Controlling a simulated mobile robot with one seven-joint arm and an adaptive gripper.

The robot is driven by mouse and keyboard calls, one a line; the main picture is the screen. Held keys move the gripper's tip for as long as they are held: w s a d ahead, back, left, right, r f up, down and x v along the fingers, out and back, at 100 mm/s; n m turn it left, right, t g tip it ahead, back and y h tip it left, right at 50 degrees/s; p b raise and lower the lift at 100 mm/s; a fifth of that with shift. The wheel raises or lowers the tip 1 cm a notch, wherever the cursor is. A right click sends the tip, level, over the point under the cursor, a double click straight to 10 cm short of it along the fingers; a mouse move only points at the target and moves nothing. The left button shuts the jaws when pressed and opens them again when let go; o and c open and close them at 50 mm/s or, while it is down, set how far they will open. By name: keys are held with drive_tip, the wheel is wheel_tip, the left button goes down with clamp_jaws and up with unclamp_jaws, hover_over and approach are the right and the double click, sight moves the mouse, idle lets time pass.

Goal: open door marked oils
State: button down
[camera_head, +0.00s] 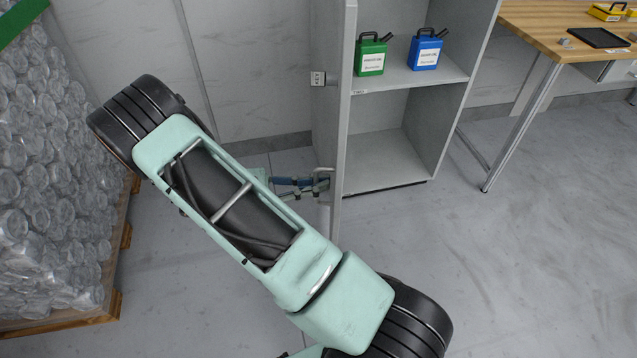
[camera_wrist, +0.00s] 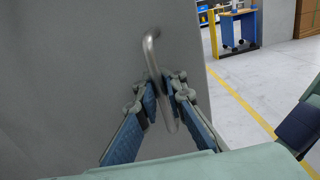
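The grey cabinet door (camera_head: 345,120) stands swung open, seen nearly edge-on at the cabinet's left side in the head view. Its face (camera_wrist: 75,70) fills the left of the wrist view. The door's metal bar handle (camera_wrist: 151,52) runs between the two blue-padded fingers of my gripper (camera_wrist: 162,95), which look closed around it. In the head view my gripper (camera_head: 312,184) is at the door's outer face, low down, partly behind my arm. A small tag (camera_head: 318,79) sits beside the door; its writing is too small to read.
The open cabinet (camera_head: 390,160) holds a green can (camera_head: 371,56) and a blue can (camera_head: 424,50) on its shelf. A wooden-topped table (camera_head: 540,25) stands at right. Wrapped clear jars (camera_head: 50,170) on a pallet stand at left. The floor right of the door is clear.

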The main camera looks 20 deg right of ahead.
drive_tip(key=c, duration=2.3)
unclamp_jaws()
drive_tip(key=shift+c, duration=0.2)
drive_tip(key=shift+a, duration=0.1)
drive_tip(key=v, duration=1.1)
drive_tip(key=shift+a, duration=0.4)
drive_tip(key=shift+w, duration=0.1)
